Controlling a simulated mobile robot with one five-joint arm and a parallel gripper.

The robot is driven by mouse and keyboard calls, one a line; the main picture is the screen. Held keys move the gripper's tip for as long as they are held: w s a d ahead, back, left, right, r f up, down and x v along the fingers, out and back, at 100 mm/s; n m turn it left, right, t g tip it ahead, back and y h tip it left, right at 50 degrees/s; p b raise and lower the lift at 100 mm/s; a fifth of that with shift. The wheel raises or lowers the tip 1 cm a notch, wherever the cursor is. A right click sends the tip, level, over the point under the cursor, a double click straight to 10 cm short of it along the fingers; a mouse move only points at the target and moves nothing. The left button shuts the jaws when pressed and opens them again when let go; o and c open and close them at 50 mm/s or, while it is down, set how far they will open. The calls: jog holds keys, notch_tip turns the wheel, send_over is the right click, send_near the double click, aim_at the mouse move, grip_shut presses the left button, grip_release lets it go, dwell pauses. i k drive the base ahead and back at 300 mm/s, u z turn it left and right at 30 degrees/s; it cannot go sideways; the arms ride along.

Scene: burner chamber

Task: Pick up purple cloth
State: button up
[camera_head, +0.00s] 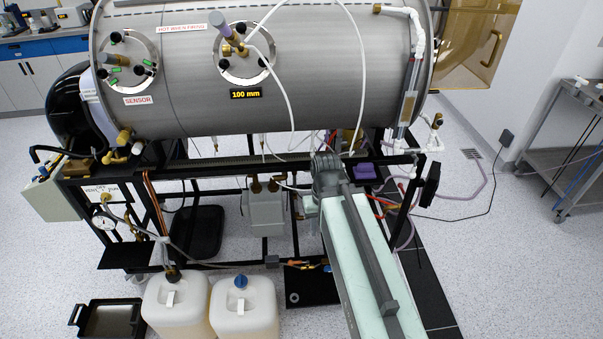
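The purple cloth (365,171) is a small folded-looking purple patch on the black frame, below the right part of the big steel cylinder. My arm reaches up from the bottom right of the picture. Its grey far end, with my gripper (325,168), is just left of the cloth, with a small gap between them in the picture. The fingers cannot be made out, so I cannot tell whether they are open or shut. No cloth shows at the arm's end.
The steel cylinder (265,70) hangs over the black frame (240,163), with white tubes drooping near my arm. Two white jugs (176,305) stand at the front left. A grey cart (575,140) stands at the far right. Floor between cart and frame is mostly clear, with a cable and hose.

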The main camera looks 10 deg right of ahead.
aim_at(363, 171)
jog(key=u, duration=2.95)
jog(key=k, duration=2.1)
jog(key=z, duration=0.8)
jog(key=i, duration=1.7)
